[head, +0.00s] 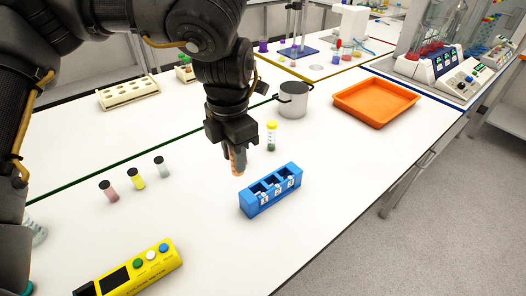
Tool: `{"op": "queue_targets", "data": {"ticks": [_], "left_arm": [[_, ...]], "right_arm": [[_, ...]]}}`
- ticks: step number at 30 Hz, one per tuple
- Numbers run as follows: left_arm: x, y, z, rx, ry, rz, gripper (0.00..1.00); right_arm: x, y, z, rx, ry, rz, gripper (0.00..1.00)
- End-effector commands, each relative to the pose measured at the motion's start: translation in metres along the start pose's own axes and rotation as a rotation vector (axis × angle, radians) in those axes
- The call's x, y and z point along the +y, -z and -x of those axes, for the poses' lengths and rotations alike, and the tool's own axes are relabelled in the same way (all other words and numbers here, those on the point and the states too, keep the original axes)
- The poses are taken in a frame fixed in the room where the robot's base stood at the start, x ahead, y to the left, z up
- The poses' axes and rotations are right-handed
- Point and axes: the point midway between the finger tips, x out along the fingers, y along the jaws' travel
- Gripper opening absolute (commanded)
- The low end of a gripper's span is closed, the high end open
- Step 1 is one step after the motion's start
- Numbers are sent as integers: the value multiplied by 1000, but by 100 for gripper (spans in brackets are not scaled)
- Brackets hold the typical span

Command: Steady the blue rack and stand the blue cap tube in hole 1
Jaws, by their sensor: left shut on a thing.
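The blue rack (270,190) stands on the white table right of centre. It has a row of three square openings with white number labels on the front, and no tube stands up out of it. My left gripper (238,163) points down, above and to the left of the rack, apart from it. It is shut on a tube (239,158) with orange content, held upright between the fingers. The tube's top is hidden in the gripper, so I cannot see its cap colour. My right gripper is not in view.
A yellow-capped tube (271,136) stands behind the rack. Three black-capped tubes (136,179) stand to the left. A yellow button box (130,272) lies in front. A metal pot (293,101) and an orange tray (376,102) are farther back. The table right of the rack is clear.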

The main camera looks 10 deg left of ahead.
Motion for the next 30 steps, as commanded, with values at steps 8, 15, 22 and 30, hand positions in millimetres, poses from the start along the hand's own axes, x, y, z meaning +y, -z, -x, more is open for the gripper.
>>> {"op": "queue_targets", "data": {"ticks": [8,15,22,30], "left_arm": [[-30,-7,-56,16,-10,-919,2],[-59,-7,-100,11,-2,-1724,2],[-80,-4,-125,-7,2,-2227,2],[-87,-3,-133,-16,1,-2402,2]], "right_arm": [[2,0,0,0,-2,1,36],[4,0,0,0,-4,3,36],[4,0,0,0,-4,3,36],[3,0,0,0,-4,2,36]]}}
